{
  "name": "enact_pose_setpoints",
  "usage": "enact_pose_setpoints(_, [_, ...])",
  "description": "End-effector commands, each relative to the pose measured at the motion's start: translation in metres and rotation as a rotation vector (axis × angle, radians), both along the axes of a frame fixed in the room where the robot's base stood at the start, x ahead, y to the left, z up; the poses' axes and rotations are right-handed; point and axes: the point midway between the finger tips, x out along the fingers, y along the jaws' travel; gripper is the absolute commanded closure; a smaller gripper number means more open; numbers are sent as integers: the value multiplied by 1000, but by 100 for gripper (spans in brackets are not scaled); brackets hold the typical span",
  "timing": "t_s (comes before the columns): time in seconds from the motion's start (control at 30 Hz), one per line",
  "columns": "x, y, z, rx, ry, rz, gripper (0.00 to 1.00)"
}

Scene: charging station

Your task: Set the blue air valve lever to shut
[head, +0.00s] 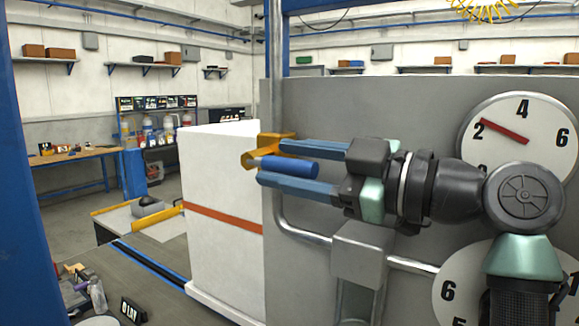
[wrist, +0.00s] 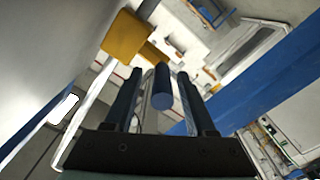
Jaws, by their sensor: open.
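The blue lever (head: 290,167) sticks out to the right, roughly level, from a yellow-brass valve body (head: 268,141) on a vertical pipe. My gripper (head: 272,163) comes in from the right with its blue fingers open, one above and one below the lever in the head view. In the wrist view, the lever (wrist: 163,88) shows end-on between the two dark fingers (wrist: 161,80), with a gap on each side. The valve body (wrist: 124,38) is beyond it at the upper left. The lever's root is partly hidden by the valve body.
A grey panel (head: 400,95) stands behind my arm. It carries a round dial (head: 545,115) with a red needle near 2, and a lower dial (head: 455,270). A white cabinet (head: 222,170) stands left of the pipe. A silver pipe (head: 300,236) bends below my gripper.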

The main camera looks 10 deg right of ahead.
Motion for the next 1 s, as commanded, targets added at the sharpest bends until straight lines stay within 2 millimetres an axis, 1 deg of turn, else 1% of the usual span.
enact_pose_setpoints(0.17, [-1, 1, 25, -3, -4, 2, 44])
enact_pose_setpoints(0.4, [0, 1, 68, -2, -4, 1, 44])
enact_pose_setpoints(0.53, [0, 1, 85, -1, -2, 1, 44])
enact_pose_setpoints(0.7, [0, 1, 95, 0, -2, 1, 44])
enact_pose_setpoints(1.0, [0, 1, 96, 1, -1, 1, 44])
